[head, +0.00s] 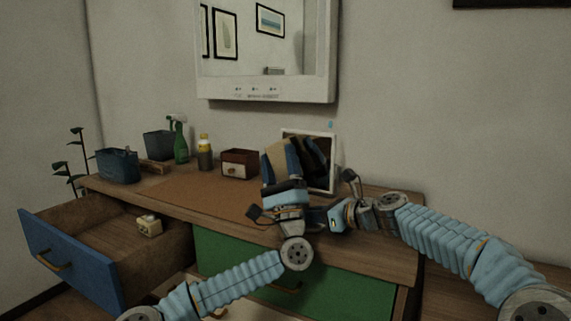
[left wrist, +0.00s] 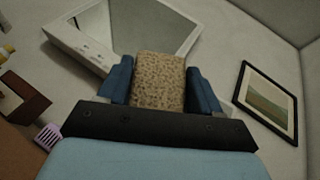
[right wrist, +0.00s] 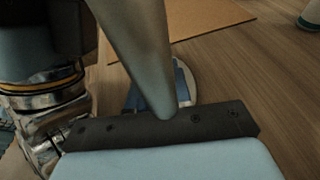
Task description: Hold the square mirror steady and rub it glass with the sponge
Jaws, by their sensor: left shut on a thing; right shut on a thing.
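The square mirror (head: 333,162) stands tilted on the desk in a thin white frame, its glass reflecting dark shapes. My left gripper (head: 280,160) is in front of the glass, shut on the tan sponge (left wrist: 160,82), which sits between its blue fingers. I cannot tell whether the sponge touches the glass. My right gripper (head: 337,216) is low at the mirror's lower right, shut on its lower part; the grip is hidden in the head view. The right wrist view shows a grey tapered shape and a white rounded edge (right wrist: 190,82) at the fingers.
A brown box (head: 240,163), yellow-capped bottle (head: 204,153), green spray bottle (head: 181,144) and blue basket (head: 117,166) stand along the desk's back and left. A brown mat (head: 205,192) lies bare. An open blue-fronted drawer (head: 65,258) juts out at left. A large mirror cabinet (head: 265,90) hangs above.

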